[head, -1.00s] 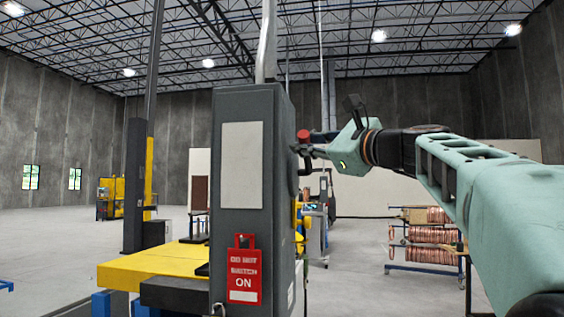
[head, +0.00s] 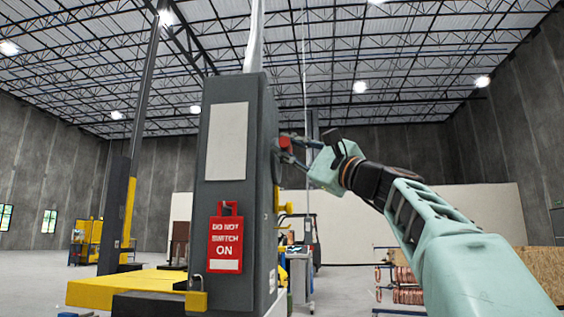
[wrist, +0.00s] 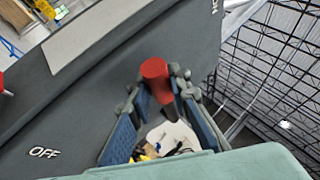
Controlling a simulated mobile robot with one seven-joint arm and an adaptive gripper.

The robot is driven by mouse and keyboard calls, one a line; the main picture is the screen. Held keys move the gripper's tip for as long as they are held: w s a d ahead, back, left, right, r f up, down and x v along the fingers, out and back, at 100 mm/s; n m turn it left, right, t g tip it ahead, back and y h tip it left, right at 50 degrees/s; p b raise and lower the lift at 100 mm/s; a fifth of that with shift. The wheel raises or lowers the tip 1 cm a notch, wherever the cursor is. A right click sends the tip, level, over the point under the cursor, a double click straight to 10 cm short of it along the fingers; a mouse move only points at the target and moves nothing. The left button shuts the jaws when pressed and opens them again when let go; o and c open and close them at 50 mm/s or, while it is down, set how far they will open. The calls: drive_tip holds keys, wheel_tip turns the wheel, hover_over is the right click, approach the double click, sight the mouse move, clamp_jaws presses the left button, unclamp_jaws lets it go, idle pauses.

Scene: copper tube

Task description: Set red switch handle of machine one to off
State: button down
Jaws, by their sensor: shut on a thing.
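The red switch handle (wrist: 155,70) sits on the side of a dark grey cabinet (wrist: 110,85). It also shows in the head view (head: 286,142) at the cabinet's right side. My gripper (wrist: 160,90) is shut on the handle, with one blue-padded finger on each side. In the head view my gripper (head: 288,152) reaches the cabinet's side from the right. A white OFF label (wrist: 44,152) is at lower left in the wrist view. Another white label (wrist: 215,6) at the top edge is partly cut off. The handle's mount is partly hidden by the fingers.
A red "DO NOT SWITCH ON" tag (head: 225,245) hangs on the cabinet's front. A rack of copper coils (head: 405,285) stands behind my arm at right. Open floor lies at far left.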

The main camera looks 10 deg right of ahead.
drive_tip(key=w+f+n+g+y+b, duration=0.1)
drive_tip(key=f+n+g+y, duration=0.3)
drive_tip(key=n, duration=0.5)
drive_tip(key=w+d+f+n+g+y+b, duration=0.1)
drive_tip(key=f+n+g+y, duration=0.3)
drive_tip(key=n, duration=0.5)
drive_tip(key=shift+w+f+g+y+b, duration=0.15)
drive_tip(key=shift+w+g+y+b, duration=0.4)
drive_tip(key=shift+g+y, duration=0.9)
drive_tip(key=shift+w, duration=0.15)
drive_tip(key=c, duration=1.8)
unclamp_jaws()
drive_tip(key=shift+o, duration=0.2)
drive_tip(key=shift+f, duration=0.1)
drive_tip(key=shift+d+f, duration=0.1)
drive_tip(key=shift+d, duration=0.05)
